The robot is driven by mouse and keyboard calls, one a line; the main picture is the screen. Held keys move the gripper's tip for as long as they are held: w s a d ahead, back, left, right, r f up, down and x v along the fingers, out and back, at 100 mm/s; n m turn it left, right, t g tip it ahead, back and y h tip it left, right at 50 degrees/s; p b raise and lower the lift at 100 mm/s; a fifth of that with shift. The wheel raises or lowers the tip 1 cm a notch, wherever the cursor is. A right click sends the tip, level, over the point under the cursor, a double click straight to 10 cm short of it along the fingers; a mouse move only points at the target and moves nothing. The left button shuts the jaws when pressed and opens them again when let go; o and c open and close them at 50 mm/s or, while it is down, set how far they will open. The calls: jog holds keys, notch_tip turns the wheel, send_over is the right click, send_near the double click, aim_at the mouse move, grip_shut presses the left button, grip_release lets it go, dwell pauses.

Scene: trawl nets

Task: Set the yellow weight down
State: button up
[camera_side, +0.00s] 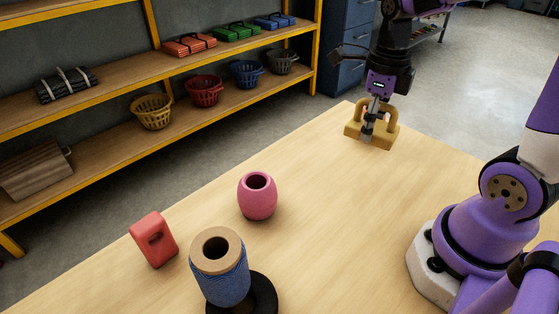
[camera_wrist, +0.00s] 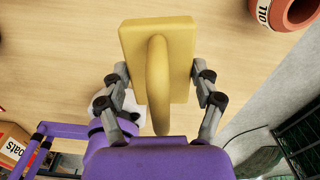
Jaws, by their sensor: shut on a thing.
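The yellow weight (camera_side: 386,138) has a flat block base and an arched handle. It is at the far end of the wooden table in the side view. My gripper (camera_side: 368,124) points down over it and is shut on its handle. In the wrist view the weight (camera_wrist: 132,40) fills the middle, between the two grey fingers of my gripper (camera_wrist: 160,84). I cannot tell whether its base touches the table top.
On the table (camera_side: 325,220) stand a pink pot (camera_side: 257,201), a red block-like thing (camera_side: 154,241) and a blue spool (camera_side: 221,283) on a dark base. The middle of the table is clear. A shelf with baskets (camera_side: 151,112) stands behind.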

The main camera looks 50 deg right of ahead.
jog(key=w+a+n, duration=0.7)
jog(key=a, duration=0.4)
send_over(316, 157)
notch_tip(316, 157, down, 7)
jog(key=shift+f, duration=2)
jog(key=shift+f, duration=0.15)
jog(key=o, duration=1.4)
